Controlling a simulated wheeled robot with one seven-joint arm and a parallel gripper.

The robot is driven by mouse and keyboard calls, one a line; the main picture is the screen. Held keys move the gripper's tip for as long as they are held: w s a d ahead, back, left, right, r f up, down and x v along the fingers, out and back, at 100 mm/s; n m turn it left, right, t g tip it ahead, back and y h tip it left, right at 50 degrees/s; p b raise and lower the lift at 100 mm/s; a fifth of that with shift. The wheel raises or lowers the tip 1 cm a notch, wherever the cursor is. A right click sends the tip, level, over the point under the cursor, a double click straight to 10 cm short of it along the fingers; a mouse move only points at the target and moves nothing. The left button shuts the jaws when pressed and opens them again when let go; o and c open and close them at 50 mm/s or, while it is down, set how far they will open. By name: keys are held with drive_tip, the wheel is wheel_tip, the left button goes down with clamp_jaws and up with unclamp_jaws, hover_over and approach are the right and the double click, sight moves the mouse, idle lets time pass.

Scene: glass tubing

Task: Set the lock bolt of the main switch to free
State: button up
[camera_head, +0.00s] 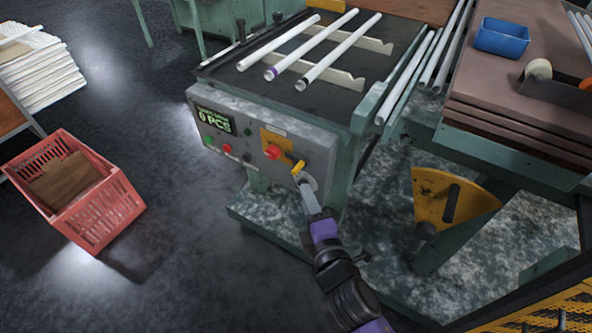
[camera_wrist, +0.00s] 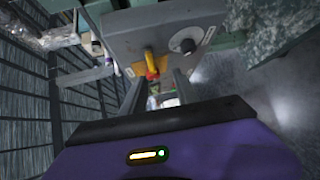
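The main switch (camera_head: 273,152) is a red knob on a yellow plate on the grey control panel. A small yellow piece (camera_head: 298,167), which looks like the lock bolt, sits at its lower right and slants. In the wrist view the yellow piece (camera_wrist: 148,56) stands upright near the red knob (camera_wrist: 152,74), just beyond the fingertips. My gripper (camera_head: 306,190) is in front of the panel, just below the yellow piece. In the wrist view my gripper (camera_wrist: 158,82) has its two fingers apart with nothing clearly held between them. Contact with the bolt cannot be told.
A dark knob on a pale disc (camera_wrist: 187,46) is right of the bolt on the panel (camera_wrist: 125,28). The display (camera_head: 213,121) reads 0 PCS, with several buttons below. Glass tubes (camera_head: 338,50) lie on top of the machine. A red crate (camera_head: 115,212) stands on the floor at left.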

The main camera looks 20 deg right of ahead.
sight(297, 167)
drive_tip(key=w, duration=0.1)
drive_tip(key=w+r, duration=0.1)
drive_tip(key=w, duration=0.1)
drive_tip(key=shift+w+d+r+n+h, duration=0.1)
drive_tip(key=shift+n+h, duration=0.2)
drive_tip(key=shift+n, duration=0.1)
drive_tip(key=shift+x, duration=3.5)
clamp_jaws()
